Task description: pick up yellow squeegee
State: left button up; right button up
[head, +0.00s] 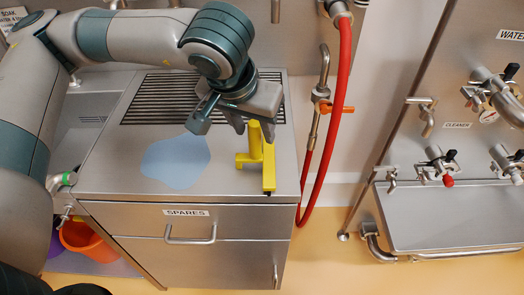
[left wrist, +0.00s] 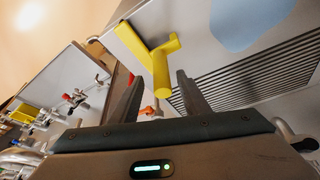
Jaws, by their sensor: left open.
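My left gripper (head: 238,122) is at the squeegee's far end, just above the cabinet. In the left wrist view the squeegee (left wrist: 148,53) has its thick handle end close to my two dark fingers (left wrist: 162,95), which are apart. The handle end appears near the gap, but I cannot tell if it is between the fingers. My right gripper does not show.
A pale blue patch (head: 177,162) lies on the cabinet top left of the squeegee. A slatted grille (head: 150,100) is behind. A red hose (head: 338,110) hangs right of the cabinet. An orange bucket (head: 88,240) stands at lower left.

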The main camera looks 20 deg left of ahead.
aim_at(255, 146)
pick_arm(q)
jog(key=shift+p+x, duration=0.6)
jog(key=shift+x, duration=1.6)
jog(key=shift+a, duration=0.15)
jog(key=shift+c, duration=0.7)
grip_shut()
